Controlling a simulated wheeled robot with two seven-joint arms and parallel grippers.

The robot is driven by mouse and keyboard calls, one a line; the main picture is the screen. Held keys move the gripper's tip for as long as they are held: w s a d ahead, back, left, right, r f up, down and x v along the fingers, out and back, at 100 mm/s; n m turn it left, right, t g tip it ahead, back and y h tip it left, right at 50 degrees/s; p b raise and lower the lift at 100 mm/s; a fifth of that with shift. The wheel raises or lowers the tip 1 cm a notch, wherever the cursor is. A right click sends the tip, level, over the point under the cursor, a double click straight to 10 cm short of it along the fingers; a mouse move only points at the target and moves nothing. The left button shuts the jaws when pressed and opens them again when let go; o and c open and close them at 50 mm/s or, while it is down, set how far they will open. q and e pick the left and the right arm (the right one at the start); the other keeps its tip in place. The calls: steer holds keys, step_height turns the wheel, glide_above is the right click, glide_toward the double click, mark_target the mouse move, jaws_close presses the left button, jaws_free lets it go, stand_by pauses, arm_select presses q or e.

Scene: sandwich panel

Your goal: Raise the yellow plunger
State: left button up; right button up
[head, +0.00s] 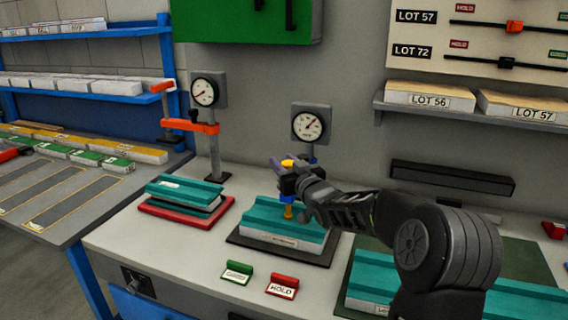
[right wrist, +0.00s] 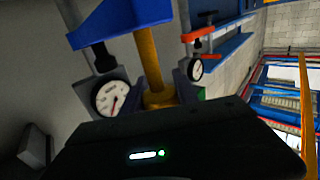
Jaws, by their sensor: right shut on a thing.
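The yellow plunger (head: 288,210) stands upright over a teal-topped sandwich panel (head: 262,216) on a dark mat. Its yellow top (head: 287,163) shows just above my right gripper (head: 289,181). My right gripper is shut on the plunger, with the arm coming in from the right. I cannot tell whether the plunger's foot touches the panel. My left gripper is not in view.
A round gauge (head: 308,125) stands right behind the plunger. An orange-armed press with another gauge (head: 204,92) stands to the left, by teal panels on a red mat (head: 180,214). Green and red HOLD (head: 282,286) signs stand in front. A teal panel lies under my right arm.

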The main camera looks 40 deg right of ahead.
jaws_close()
stand_by(0.8)
